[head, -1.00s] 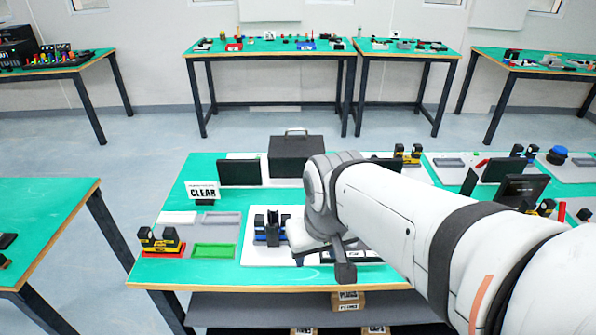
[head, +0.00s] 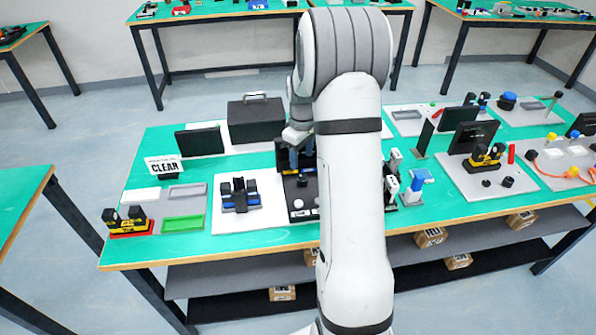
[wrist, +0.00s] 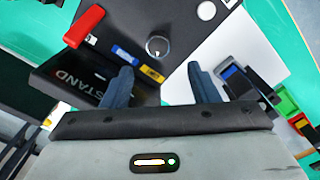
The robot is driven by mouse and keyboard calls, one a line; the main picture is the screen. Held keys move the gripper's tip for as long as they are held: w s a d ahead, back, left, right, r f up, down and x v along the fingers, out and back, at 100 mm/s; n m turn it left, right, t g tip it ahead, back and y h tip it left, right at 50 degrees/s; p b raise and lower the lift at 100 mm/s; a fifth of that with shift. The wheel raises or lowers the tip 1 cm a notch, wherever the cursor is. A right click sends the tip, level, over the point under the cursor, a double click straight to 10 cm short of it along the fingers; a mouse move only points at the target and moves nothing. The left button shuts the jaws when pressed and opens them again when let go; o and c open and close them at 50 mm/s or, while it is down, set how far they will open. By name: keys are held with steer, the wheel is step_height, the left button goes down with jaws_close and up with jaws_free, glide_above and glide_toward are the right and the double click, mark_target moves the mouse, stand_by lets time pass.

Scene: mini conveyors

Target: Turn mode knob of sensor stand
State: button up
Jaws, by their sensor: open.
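The sensor stand shows in the wrist view as a black plate (wrist: 191,36) with a dark upright panel lettered "STAND" (wrist: 75,78). The mode knob (wrist: 158,45), round and grey with a light pointer mark, sits on the plate between blue and yellow labels. My gripper (wrist: 161,84) is open, its two dark blue fingers apart and empty. In this view the knob lies ahead of the fingertips, roughly between their lines. In the head view my gripper (head: 298,158) is over the stand's black plate (head: 301,187), and my arm hides part of the stand.
A red handle (wrist: 84,26) stands beside the knob. A black and blue device (head: 240,195) is left of the stand. Blue and white parts (head: 415,187) stand right of my arm.

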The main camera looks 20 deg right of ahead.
mark_target(302, 177)
steer(key=shift+w+d+f, duration=0.1)
steer(key=shift+d+f, duration=0.1)
steer(key=shift+f, duration=0.25)
step_height(302, 177, down, 7)
steer(key=shift+f+p, duration=0.15)
steer(key=shift+p, duration=0.3)
steer(key=shift+c, duration=0.5)
